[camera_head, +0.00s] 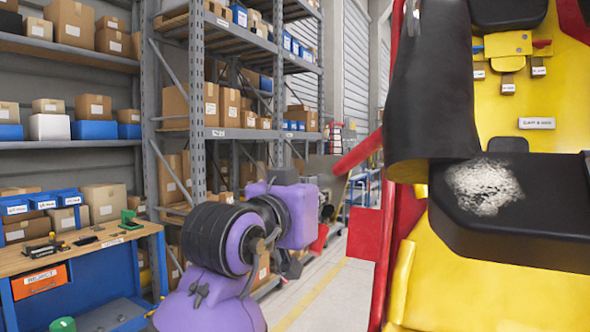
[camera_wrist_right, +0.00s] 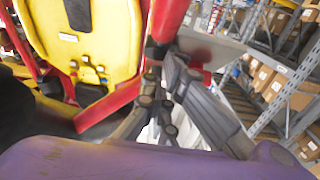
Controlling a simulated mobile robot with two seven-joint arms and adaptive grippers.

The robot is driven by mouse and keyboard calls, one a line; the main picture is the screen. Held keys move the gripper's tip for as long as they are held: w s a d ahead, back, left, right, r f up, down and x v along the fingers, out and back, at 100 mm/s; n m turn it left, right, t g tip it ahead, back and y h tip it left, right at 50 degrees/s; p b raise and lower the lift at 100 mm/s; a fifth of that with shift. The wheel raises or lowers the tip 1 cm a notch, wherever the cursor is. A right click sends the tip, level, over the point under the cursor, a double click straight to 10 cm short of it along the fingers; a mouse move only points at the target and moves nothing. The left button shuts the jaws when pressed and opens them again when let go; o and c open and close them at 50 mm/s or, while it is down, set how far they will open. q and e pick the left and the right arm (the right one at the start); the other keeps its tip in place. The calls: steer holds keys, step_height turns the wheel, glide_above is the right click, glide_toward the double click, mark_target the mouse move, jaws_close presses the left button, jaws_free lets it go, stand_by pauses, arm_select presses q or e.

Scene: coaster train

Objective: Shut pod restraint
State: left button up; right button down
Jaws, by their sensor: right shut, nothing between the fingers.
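The pod is a yellow seat shell (camera_head: 540,297) with black padding and red outer parts, at the right of the head view. A dark padded piece (camera_head: 430,85), which looks like the restraint, hangs at the pod's near left side, raised above the black cushion (camera_head: 510,200). A red bar (camera_head: 357,152) sticks out left of the pod. In the wrist view, my right gripper (camera_wrist_right: 163,62) is shut and empty, close beside a red upright part (camera_wrist_right: 166,18); contact cannot be told. The yellow seat back (camera_wrist_right: 85,40) is left of it. My left gripper is not in view.
A blue workbench (camera_head: 90,250) with a wooden top and an orange reject bin (camera_head: 38,280) stands at the left. Shelves (camera_head: 195,90) of cardboard boxes fill the back. A strip of open floor (camera_head: 335,290) lies between my arm and the pod.

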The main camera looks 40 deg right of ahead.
arm_select(q)
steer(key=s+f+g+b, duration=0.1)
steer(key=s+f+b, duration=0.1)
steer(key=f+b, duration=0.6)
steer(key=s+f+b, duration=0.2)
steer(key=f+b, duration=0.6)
steer(key=b, duration=0.1)
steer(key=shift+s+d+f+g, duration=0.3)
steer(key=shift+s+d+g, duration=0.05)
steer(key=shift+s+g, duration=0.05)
arm_select(e)
steer(key=w+d+f+t+h, duration=0.1)
steer(key=w+d+f, duration=0.4)
steer(key=d+f, duration=0.5)
steer(key=w+d+f+h, duration=0.3)
steer(key=w+d+f, duration=0.2)
steer(key=d+f, duration=0.5)
steer(key=shift+d+t+h, duration=0.4)
steer(key=shift+d, duration=0.85)
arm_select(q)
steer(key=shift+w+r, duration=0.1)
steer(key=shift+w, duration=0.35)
arm_select(e)
steer(key=shift+s, duration=0.1)
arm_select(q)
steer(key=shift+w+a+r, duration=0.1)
arm_select(e)
steer(key=shift+r, duration=0.1)
